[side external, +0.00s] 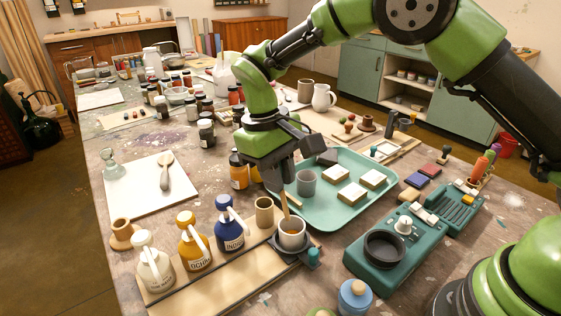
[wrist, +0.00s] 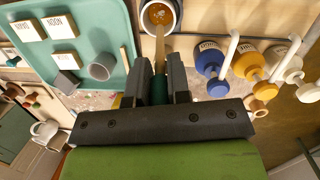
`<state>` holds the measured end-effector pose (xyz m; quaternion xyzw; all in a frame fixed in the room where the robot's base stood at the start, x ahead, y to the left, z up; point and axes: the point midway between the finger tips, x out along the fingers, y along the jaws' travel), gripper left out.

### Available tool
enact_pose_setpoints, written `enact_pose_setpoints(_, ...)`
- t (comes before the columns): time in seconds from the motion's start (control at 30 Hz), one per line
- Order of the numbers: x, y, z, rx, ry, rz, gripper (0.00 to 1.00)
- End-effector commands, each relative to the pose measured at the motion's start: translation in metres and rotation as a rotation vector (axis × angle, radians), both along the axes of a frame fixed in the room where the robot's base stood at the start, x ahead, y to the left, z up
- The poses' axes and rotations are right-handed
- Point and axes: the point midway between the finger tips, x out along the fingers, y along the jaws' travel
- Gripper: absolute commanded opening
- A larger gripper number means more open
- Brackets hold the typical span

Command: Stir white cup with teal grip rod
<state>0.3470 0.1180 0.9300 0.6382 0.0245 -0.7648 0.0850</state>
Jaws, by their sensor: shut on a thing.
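The white cup (side external: 292,240) stands upright on a dark saucer-like base (side external: 284,256) near the front of the table. In the wrist view the white cup (wrist: 147,22) is at the top edge, with orange-brown contents inside. My gripper (wrist: 160,82) is shut on the teal grip rod (wrist: 160,52), whose teal part is between the fingers. The rod's pale wooden shaft runs into the cup's mouth. In the side view my gripper (side external: 279,178) is above and behind the cup, and the shaft (side external: 286,207) slants down into it. The rod's lower tip is hidden in the contents.
A teal tray (side external: 330,212) with a grey cup (side external: 306,183) and pale blocks lies behind the white cup. White, ochre and blue bottles (side external: 230,228) stand to its left, beside a brown cup (side external: 264,212). A teal device (side external: 385,262) is at right.

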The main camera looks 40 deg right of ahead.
Motion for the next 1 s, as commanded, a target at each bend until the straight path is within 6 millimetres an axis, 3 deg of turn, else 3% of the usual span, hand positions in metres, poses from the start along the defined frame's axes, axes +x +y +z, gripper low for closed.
enact_pose_setpoints(0.5,-0.008,-0.005,-0.04,0.0,0.003,0.0,0.0)
enact_pose_setpoints(1.0,-0.009,-0.005,-0.048,0.0,0.0,-0.001,0.0)
